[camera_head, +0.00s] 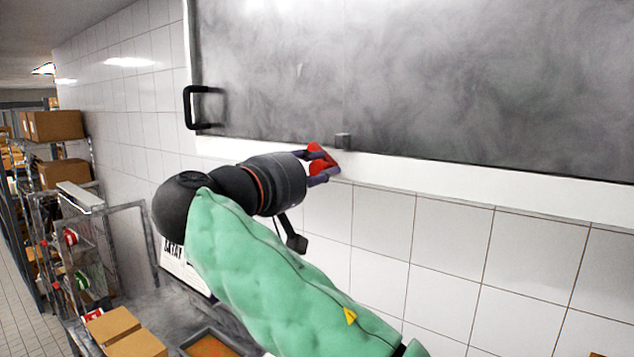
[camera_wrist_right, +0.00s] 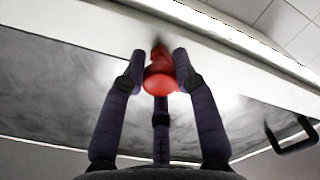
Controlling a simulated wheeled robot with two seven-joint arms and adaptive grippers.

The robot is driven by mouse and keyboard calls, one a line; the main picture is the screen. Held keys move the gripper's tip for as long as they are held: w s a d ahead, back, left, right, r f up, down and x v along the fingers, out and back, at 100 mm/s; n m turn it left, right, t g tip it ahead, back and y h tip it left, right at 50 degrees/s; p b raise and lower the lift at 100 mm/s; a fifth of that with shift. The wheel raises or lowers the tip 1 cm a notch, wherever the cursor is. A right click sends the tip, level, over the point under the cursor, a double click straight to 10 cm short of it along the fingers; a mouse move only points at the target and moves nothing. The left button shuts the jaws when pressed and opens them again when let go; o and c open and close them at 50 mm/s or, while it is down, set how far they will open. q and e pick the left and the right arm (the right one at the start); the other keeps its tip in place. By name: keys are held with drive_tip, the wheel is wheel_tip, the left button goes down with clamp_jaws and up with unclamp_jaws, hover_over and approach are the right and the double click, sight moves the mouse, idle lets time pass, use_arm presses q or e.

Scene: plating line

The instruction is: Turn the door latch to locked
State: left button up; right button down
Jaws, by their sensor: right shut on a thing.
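The door latch is a red knob (camera_head: 318,158) on the white frame below the dark door panel (camera_head: 430,80). My right gripper (camera_head: 322,166) reaches up to it from the left and is shut on it. In the right wrist view the red latch (camera_wrist_right: 160,82) sits between the fingers of my right gripper (camera_wrist_right: 158,72). The fingers hide part of the latch, so I cannot tell its exact turn. My left gripper is not in view.
A black door handle (camera_head: 190,107) stands out at the panel's left edge and also shows in the wrist view (camera_wrist_right: 291,137). A metal shelf cart (camera_head: 85,235) with boxes stands at the left. Cardboard boxes (camera_head: 112,325) and a tray (camera_head: 186,347) lie below my arm.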

drive_tip(key=m+b, duration=0.2)
drive_tip(key=m, duration=0.3)
drive_tip(key=shift+f+m, duration=0.1)
drive_tip(key=shift+m, duration=0.2)
drive_tip(key=m+b, duration=0.2)
drive_tip(key=m, duration=0.2)
drive_tip(key=shift+m, duration=0.4)
drive_tip(key=c, duration=0.9)
unclamp_jaws()
drive_tip(key=shift+w, duration=0.1)
drive_tip(key=shift+c, duration=0.2)
drive_tip(key=v, duration=1.2)
